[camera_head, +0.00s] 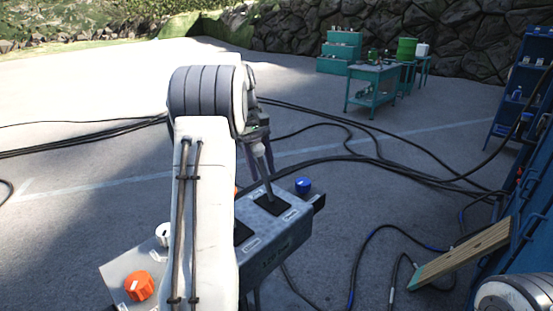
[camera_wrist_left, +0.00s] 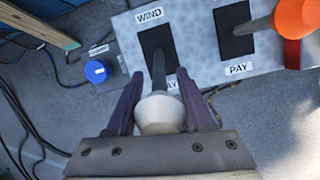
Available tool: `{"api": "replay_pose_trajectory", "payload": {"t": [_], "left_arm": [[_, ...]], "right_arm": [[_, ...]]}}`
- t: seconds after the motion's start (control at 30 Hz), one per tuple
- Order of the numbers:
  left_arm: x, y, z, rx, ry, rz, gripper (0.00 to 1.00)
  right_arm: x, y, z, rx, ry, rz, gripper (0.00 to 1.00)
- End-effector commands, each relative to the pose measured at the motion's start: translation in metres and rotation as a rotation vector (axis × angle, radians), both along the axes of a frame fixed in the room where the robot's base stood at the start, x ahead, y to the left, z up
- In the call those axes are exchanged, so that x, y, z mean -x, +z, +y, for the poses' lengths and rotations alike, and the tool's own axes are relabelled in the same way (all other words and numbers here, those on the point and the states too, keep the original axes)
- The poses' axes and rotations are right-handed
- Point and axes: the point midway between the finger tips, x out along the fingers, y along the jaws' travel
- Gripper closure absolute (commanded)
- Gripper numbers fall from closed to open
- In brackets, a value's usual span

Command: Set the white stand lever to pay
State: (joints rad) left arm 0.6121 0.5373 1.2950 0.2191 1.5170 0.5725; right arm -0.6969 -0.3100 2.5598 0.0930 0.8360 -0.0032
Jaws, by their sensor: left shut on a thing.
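The white stand lever (camera_wrist_left: 160,110) rises from a black slot plate in the grey control box (camera_head: 285,235). In the left wrist view the plate has a WIND label at its top and a partly covered PAY label below. My left gripper (camera_wrist_left: 159,78) is shut on the lever's white knob, between its two purple fingers. The lever's shaft (camera_head: 266,176) runs up from the slot toward the gripper in the head view. Which end of the slot it leans to is hard to tell. My right gripper is not in view.
An orange lever (camera_wrist_left: 294,18) stands beside the white one on the same box. A blue knob (camera_head: 302,185) sits behind the box. An orange knob (camera_head: 140,285) and a white knob (camera_head: 162,235) are at the lower left. Cables and a wooden plank (camera_head: 462,255) lie right.

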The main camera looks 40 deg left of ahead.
Motion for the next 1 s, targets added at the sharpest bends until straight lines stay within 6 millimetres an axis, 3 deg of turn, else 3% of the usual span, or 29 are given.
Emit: {"api": "replay_pose_trajectory", "payload": {"t": [0.73,0.77,0.8,0.83,1.0], "left_arm": [[0.0028,-0.0041,0.0034,-0.007,0.002,0.01,1.0],[0.0028,-0.0041,0.0033,-0.006,0.002,0.011,0.41],[0.0029,-0.0041,0.0028,-0.005,0.002,0.011,0.26],[0.0026,-0.004,0.0027,-0.005,0.002,0.011,0.2],[0.0014,-0.0025,0.0014,-0.006,0.001,0.007,0.2]], "right_arm": [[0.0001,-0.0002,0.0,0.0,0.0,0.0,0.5],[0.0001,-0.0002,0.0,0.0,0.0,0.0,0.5],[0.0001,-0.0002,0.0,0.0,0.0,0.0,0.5],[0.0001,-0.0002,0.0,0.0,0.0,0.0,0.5],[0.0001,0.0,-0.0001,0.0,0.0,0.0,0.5]]}}
